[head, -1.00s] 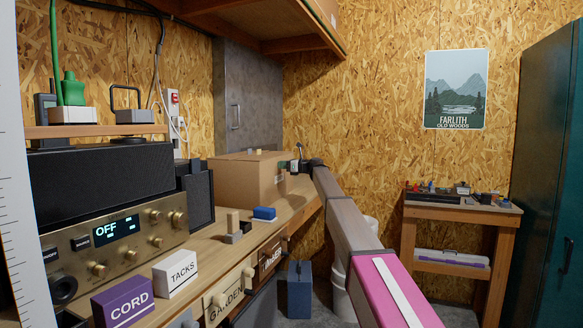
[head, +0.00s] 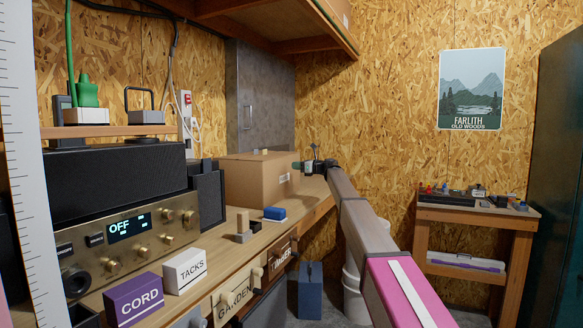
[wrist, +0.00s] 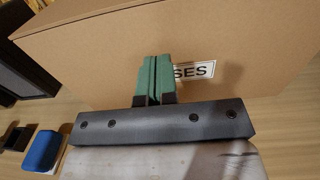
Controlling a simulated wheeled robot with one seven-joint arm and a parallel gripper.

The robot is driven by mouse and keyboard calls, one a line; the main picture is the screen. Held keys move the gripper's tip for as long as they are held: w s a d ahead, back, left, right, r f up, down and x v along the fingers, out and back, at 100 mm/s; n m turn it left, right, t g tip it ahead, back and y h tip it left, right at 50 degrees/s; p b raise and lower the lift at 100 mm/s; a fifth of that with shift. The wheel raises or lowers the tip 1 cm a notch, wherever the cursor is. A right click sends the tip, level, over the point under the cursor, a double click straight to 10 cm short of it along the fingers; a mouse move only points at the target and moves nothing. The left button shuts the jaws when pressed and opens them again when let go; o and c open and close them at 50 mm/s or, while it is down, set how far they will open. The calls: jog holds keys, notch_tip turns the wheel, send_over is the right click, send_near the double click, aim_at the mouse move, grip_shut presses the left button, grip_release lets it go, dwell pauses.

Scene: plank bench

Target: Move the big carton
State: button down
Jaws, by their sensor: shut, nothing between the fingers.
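The big carton (head: 255,182) is a brown cardboard box at the far end of the plank bench, beside the speaker. In the wrist view the carton (wrist: 230,50) fills the upper part, with a white label (wrist: 198,72) ending in "SES" partly hidden by my fingers. My gripper (head: 297,165) is at the carton's right side in the head view. In the wrist view my gripper's green fingers (wrist: 153,62) are shut together with nothing between them. Their tips are right at the carton's labelled face; I cannot tell whether they touch it.
A blue block (head: 274,213) and small wooden and grey blocks (head: 243,225) lie on the bench (head: 310,205) in front of the carton. A speaker (head: 207,195) stands left of it. CORD (head: 135,300) and TACKS (head: 185,270) boxes are nearer. A metal cabinet (head: 262,105) is behind.

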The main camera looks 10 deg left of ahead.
jog(key=v, duration=0.8)
jog(key=s+d+f+n+g+h, duration=0.1)
jog(key=s+d+f+n+h, duration=0.25)
jog(key=s+f, duration=0.75)
jog(key=s+d+f+n+h, duration=0.35)
jog(key=s+f, duration=0.25)
jog(key=f, duration=0.9)
jog(key=s+d+f+n+g+h, duration=0.1)
jog(key=s+d+f+n+h, duration=0.3)
jog(key=s+f, duration=0.65)
jog(key=s+d+f+n+g+h, duration=0.1)
jog(key=s+d+f+n+h, duration=0.1)
jog(key=s+d+f, duration=0.3)
jog(key=s+d+f+n+g+h, duration=0.1)
jog(key=s+d+f+n, duration=0.3)
jog(key=s, duration=1)
jog(key=s+d+f+n+g+h, duration=0.1)
jog(key=s+d+f+n+h, duration=0.2)
jog(key=s+f, duration=0.6)
jog(key=s+d+n, duration=0.1)
jog(key=d, duration=0.1)
jog(key=shift+d, duration=0.3)
jog(key=shift+f, duration=0.1)
